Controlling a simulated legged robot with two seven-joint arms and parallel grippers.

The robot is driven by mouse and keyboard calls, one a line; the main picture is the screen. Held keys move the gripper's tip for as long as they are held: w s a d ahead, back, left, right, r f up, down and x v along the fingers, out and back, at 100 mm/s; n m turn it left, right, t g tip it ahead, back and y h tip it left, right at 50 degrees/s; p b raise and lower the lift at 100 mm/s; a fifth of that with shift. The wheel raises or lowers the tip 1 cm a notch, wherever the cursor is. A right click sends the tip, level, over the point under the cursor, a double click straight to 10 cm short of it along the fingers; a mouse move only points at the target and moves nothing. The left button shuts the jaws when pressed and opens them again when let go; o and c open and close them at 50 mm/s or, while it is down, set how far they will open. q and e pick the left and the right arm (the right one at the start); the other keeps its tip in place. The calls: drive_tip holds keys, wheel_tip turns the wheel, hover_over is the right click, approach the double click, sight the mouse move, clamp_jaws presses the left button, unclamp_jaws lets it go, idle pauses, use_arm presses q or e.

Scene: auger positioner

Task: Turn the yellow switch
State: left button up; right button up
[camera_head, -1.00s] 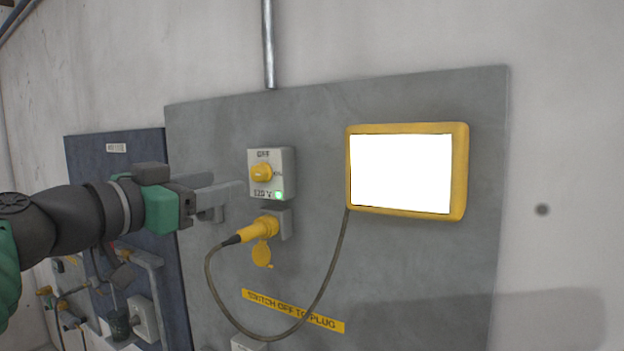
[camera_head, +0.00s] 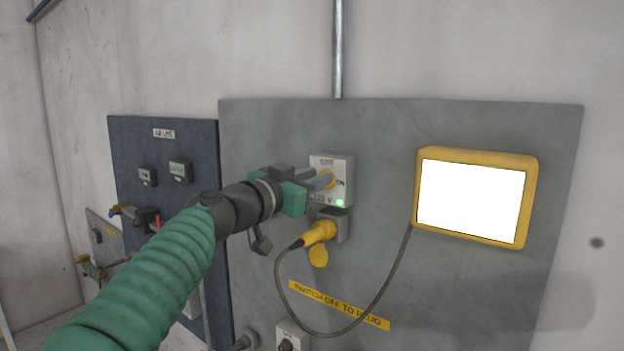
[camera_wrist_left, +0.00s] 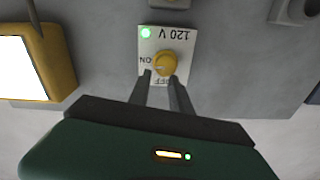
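The yellow switch (camera_wrist_left: 166,64) is a round knob on a light grey box marked ON, OFF and 120 V, with a lit green lamp. In the head view the yellow switch (camera_head: 327,179) is partly hidden by my left gripper (camera_head: 322,181). In the left wrist view the two fingers of my left gripper (camera_wrist_left: 161,76) are apart, with their tips at the lower edge of the knob, one on each side. I cannot tell whether they touch it. My right gripper is in neither view.
Below the switch box, a yellow plug (camera_head: 319,233) sits in a socket, its cable (camera_head: 350,331) looping to the yellow-framed screen (camera_head: 474,197) at right. A dark blue panel (camera_head: 205,235) with small meters stands left. A conduit (camera_head: 338,50) runs up the wall.

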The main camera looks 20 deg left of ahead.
use_arm(q)
drive_tip(key=shift+w+a+f, duration=0.4)
drive_tip(key=shift+a+f, duration=0.2)
drive_tip(key=shift+f, duration=0.1)
drive_tip(key=shift+c, duration=1.2)
drive_tip(key=shift+a, duration=0.15)
drive_tip(key=shift+c, duration=1.1)
drive_tip(key=shift+s+d, duration=0.1)
drive_tip(key=shift+d, duration=0.2)
clamp_jaws()
drive_tip(key=shift+s+d+r, duration=0.1)
drive_tip(key=shift+d+r, duration=0.1)
drive_tip(key=shift+d, duration=0.1)
drive_tip(key=shift+c, duration=0.8)
unclamp_jaws()
